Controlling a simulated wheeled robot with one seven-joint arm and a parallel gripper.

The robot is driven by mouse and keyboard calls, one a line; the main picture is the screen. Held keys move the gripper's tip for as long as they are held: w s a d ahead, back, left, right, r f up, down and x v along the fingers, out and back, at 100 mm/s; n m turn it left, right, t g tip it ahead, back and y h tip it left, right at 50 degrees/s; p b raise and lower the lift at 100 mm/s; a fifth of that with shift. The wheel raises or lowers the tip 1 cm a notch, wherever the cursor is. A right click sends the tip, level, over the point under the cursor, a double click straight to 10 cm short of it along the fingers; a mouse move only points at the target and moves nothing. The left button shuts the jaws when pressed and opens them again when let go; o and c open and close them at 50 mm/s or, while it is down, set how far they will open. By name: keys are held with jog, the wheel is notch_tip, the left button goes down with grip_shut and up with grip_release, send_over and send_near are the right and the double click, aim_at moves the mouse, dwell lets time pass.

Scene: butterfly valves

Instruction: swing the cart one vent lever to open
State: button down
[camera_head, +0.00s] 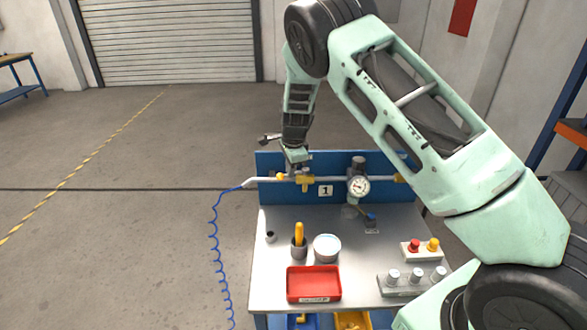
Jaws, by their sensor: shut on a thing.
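The cart (262,285) bears a blue back panel (435,190) with a "1" plate (325,191). A pale pipe runs along the panel, with a yellow valve part (305,183) left of the plate. My gripper (298,172) reaches down to the pipe just above this part. It is shut on what appears to be the vent lever there; the fingers hide most of the lever, and its angle cannot be told. A round gauge (358,186) sits on the pipe to the right. A small blue-handled fitting (371,217) is below the gauge.
A coiled blue hose (216,235) hangs at the left.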

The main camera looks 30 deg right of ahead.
jog(key=shift+w+d+m+h, duration=0.15)
jog(key=shift+w+m, duration=0.2)
jog(key=shift+m, duration=0.3)
jog(key=shift+w+a+m+h, duration=0.1)
jog(key=shift+w+m, duration=0.2)
jog(key=shift+m, duration=0.4)
jog(key=shift+w+d+m+h, duration=0.15)
jog(key=shift+w+m, duration=0.2)
jog(key=shift+m, duration=0.3)
jog(key=shift+r, duration=0.1)
jog(key=c, duration=1.5)
grip_release()
jog(key=b+v, duration=0.5)
jog(key=v, duration=1.2)
jog(key=shift+r, duration=0.2)
jog(key=shift+a+f, duration=0.1)
